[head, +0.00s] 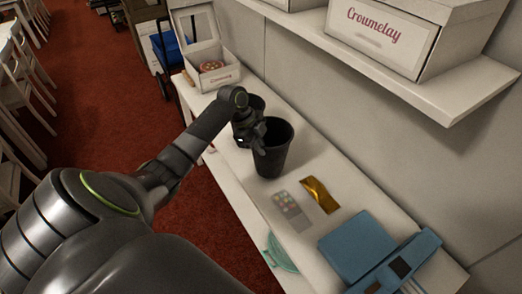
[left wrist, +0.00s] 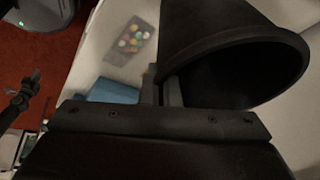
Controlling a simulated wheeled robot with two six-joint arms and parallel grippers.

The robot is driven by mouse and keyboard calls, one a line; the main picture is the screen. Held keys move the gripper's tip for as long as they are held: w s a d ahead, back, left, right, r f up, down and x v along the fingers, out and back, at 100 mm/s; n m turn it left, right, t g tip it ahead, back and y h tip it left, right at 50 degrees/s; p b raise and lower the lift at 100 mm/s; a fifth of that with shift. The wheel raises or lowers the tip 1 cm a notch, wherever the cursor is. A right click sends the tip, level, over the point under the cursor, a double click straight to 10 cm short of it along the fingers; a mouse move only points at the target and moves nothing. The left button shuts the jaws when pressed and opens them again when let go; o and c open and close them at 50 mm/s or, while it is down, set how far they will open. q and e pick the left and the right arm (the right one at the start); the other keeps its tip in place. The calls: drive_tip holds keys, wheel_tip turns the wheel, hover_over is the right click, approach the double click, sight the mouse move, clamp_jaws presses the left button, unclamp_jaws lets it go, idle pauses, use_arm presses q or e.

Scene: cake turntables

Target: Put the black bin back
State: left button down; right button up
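The black bin (head: 272,150) is upright over the white counter in the head view; I cannot tell whether its base touches. My left gripper (head: 257,132) is at its rim on the far left side. In the left wrist view, the two fingers (left wrist: 162,90) are close together with the bin's wall (left wrist: 215,25) between them, and the dark inside of the bin shows.
On the white counter (head: 237,178) are a tray of coloured dots (head: 290,210), a gold packet (head: 320,194) and a blue box (head: 357,246). An open cake box (head: 212,72) is at the far end. A shelf (head: 455,105) with boxes overhangs the right side.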

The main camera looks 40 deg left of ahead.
use_arm(q)
drive_tip(key=shift+f, duration=1.15)
drive_tip(key=c, duration=2)
unclamp_jaws()
drive_tip(key=shift+c, duration=0.2)
drive_tip(key=o, duration=0.4)
drive_tip(key=shift+c, duration=0.2)
use_arm(e)
drive_tip(key=shift+w+a+r, duration=0.25)
drive_tip(key=shift+w+r, duration=0.05)
drive_tip(key=shift+w, duration=0.3)
